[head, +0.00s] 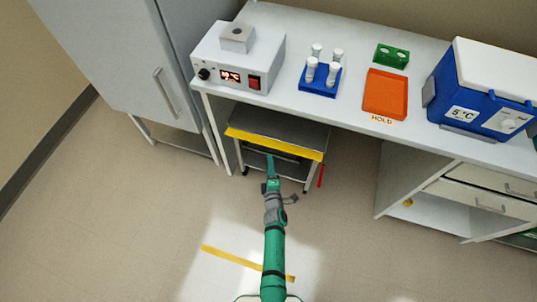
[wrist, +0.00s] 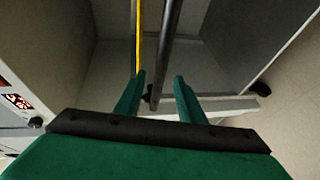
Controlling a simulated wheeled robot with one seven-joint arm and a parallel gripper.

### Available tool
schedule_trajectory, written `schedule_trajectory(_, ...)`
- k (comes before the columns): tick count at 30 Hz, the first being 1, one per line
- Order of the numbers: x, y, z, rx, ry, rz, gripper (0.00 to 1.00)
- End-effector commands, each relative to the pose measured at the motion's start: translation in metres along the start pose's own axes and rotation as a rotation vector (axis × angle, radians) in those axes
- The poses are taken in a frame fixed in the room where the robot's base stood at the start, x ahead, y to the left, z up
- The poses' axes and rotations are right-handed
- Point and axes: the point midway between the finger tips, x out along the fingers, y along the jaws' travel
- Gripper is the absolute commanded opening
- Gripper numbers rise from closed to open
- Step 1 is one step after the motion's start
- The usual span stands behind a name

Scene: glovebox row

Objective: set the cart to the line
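The cart (head: 290,125) stands under the bench, with a grey top, a yellow front edge and a dark handle bar (head: 288,156) across its front. A yellow tape line (head: 228,256) lies on the floor in front of it, partly hidden by my arm. My green gripper (head: 270,160) is at the front of the cart, by the handle bar. In the wrist view my gripper (wrist: 160,82) is open, and the dark bar (wrist: 170,35) runs lengthwise into the gap between its fingers. I cannot tell whether the fingers touch the bar.
The bench (head: 345,110) above the cart carries a heater box (head: 225,50), a blue vial rack (head: 318,82), an orange tray (head: 385,92) and a blue cooler (head: 460,85). A grey cabinet (head: 120,60) stands left and drawers (head: 470,195) right. A red lever (head: 320,176) hangs at the cart's right. The floor around the line is clear.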

Motion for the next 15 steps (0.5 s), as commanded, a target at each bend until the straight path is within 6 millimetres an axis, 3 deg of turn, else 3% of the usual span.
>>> schedule_trajectory(6,0.034,0.001,-0.001,0.002,0.0,0.0,0.36)
schedule_trajectory(15,0.058,0.0,0.0,0.002,0.0,-0.001,0.36)
